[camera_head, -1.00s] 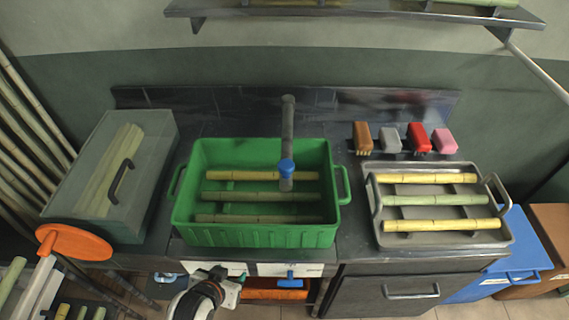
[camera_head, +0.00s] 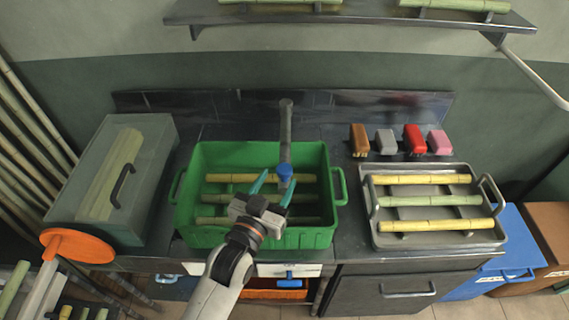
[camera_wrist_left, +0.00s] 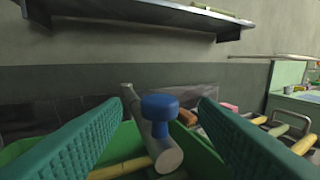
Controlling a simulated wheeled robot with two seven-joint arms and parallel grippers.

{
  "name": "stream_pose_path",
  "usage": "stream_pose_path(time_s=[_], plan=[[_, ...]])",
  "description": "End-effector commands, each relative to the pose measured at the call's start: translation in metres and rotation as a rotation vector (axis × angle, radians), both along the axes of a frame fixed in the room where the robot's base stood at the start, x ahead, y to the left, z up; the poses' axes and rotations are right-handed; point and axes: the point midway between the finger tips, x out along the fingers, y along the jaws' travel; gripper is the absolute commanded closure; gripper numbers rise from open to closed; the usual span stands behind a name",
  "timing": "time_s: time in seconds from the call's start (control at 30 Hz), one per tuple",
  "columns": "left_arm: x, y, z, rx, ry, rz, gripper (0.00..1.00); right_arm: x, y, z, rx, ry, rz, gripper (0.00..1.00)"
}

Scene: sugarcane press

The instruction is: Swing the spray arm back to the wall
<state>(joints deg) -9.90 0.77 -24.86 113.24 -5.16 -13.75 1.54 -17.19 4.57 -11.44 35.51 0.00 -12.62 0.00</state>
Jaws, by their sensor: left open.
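The spray arm (camera_head: 286,125) is a grey pipe that reaches from the back wall out over the green crate (camera_head: 187,215). A blue knob (camera_head: 284,170) sits near its front end. My left gripper (camera_head: 274,184) is open over the crate, its teal fingers pointing toward the knob. In the left wrist view the blue knob (camera_wrist_left: 160,104) stands on the pipe (camera_wrist_left: 155,140), ahead of and between the two open fingers (camera_wrist_left: 150,125). I cannot tell whether either finger touches it. My right gripper is not in view.
Cane pieces lie in the green crate. A grey tray (camera_head: 376,236) with cane stands on the right, below several small coloured blocks (camera_head: 413,140). A lidded grey box (camera_head: 150,150) with an orange disc (camera_head: 78,247) is on the left. A shelf (camera_head: 350,19) hangs above.

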Motion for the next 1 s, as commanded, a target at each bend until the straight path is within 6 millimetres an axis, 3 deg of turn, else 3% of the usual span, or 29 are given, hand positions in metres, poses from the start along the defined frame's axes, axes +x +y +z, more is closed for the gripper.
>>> stream_pose_path(time_s=[0.1, 0.3, 0.7, 1.0], plan=[[0.022, -0.009, 0.003, 0.000, -0.001, 0.000, 0.46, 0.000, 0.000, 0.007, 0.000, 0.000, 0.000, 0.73], [0.043, -0.018, 0.001, -0.001, 0.001, 0.000, 0.46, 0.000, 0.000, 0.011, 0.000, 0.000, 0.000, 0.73], [0.048, -0.021, -0.001, 0.000, 0.002, 0.000, 0.47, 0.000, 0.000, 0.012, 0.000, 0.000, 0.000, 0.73], [0.048, -0.021, -0.001, 0.001, 0.003, -0.001, 0.97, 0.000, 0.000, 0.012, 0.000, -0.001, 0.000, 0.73]])
